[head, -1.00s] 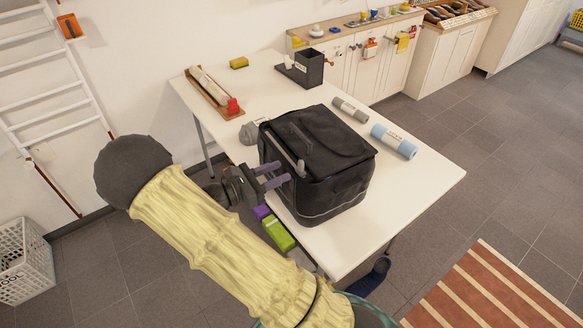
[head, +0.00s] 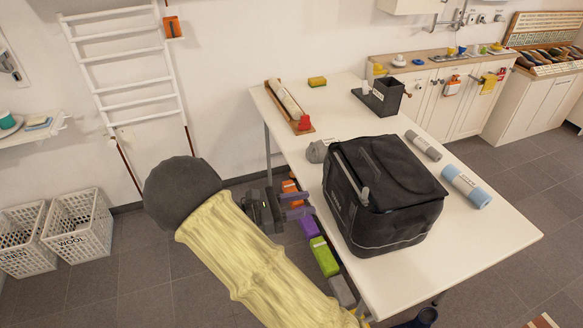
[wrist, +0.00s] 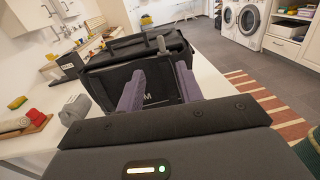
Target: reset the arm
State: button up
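My gripper (head: 296,204) is at the left edge of the white table, beside the black bag. In the wrist view its two purple fingers (wrist: 160,88) stand apart with nothing between them, so it is open and empty. The black bag (head: 385,190) stands upright on the table with its lid closed. In the wrist view the bag (wrist: 125,75) is straight ahead, beyond the fingers. My arm is bent, with its yellow-sleeved part below and left of the table.
The white table (head: 490,235) holds a grey roll (head: 424,146), a blue roll (head: 466,187), a black holder (head: 382,97), a yellow sponge (head: 317,81) and a wooden tray (head: 290,107). Coloured blocks (head: 323,256) are along its left edge. White baskets (head: 77,225) and a ladder (head: 128,70) are left.

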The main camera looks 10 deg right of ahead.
jog(key=s+d+f+m+g+y+p, duration=0.1)
jog(key=s+d+m+g+y+p, duration=0.2)
jog(key=s+d+m+g+y, duration=0.45)
jog(key=s+a+r+m+t+y+p, duration=0.2)
jog(key=s+r+m+t+y, duration=0.3)
jog(key=m+y, duration=0.5)
jog(key=a+r+m+t, duration=0.1)
jog(key=r+t, duration=0.1)
jog(key=t, duration=0.1)
jog(key=shift+s+a+m, duration=0.15)
jog(key=shift+m, duration=0.2)
jog(key=shift+y, duration=0.25)
